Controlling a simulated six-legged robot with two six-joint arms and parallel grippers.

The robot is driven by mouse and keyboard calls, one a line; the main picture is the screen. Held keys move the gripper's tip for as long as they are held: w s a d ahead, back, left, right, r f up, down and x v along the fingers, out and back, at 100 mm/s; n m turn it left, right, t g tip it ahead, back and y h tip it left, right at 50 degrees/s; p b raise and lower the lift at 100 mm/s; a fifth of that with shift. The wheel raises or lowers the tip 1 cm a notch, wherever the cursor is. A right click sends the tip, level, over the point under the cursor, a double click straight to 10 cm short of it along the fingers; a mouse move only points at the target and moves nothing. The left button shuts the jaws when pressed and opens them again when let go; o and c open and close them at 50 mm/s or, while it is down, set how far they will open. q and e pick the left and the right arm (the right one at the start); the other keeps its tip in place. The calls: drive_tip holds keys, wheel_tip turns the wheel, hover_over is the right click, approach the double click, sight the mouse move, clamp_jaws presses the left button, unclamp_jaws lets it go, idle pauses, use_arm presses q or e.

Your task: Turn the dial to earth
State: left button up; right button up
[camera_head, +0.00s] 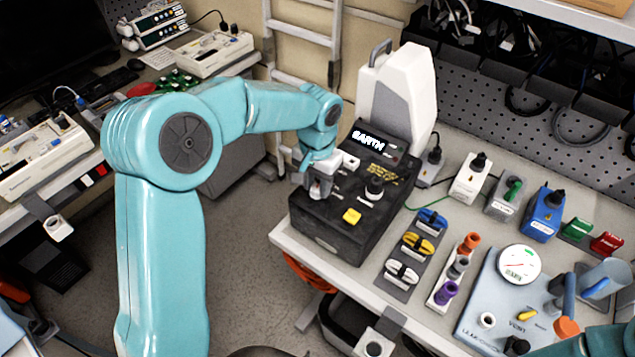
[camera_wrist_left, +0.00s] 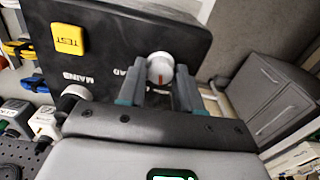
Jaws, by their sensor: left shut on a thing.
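The black tester box (camera_head: 330,235) stands at the left end of the bench. Its display (camera_head: 367,140) shows white text that reads EARTH. My left gripper (camera_head: 320,187) is over the front left of its sloping panel. In the left wrist view the gripper (camera_wrist_left: 160,82) is shut on a round white dial (camera_wrist_left: 160,68) with a red mark, one finger on each side. The dial is mostly hidden by the gripper in the head view. My right gripper is out of view.
A white and grey device (camera_head: 397,95) stands behind the tester. Yellow, blue and white coiled leads (camera_head: 417,243) lie to the right. A panel with a round gauge (camera_head: 519,264) is at the bottom right. Open floor lies left of the bench.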

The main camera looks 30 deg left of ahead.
sight(316, 188)
use_arm(q)
drive_tip(key=m, duration=0.4)
drive_tip(key=shift+s+f+m, duration=0.2)
drive_tip(key=shift+m, duration=0.5)
drive_tip(key=o, duration=1)
drive_tip(key=shift+r, duration=0.1)
drive_tip(key=shift+w+r, duration=0.1)
drive_tip(key=shift+w, duration=0.05)
drive_tip(key=shift+r, duration=0.4)
wheel_tip(316, 188, up, 15)
drive_tip(key=shift+r+b, duration=0.2)
drive_tip(key=shift+b, duration=0.15)
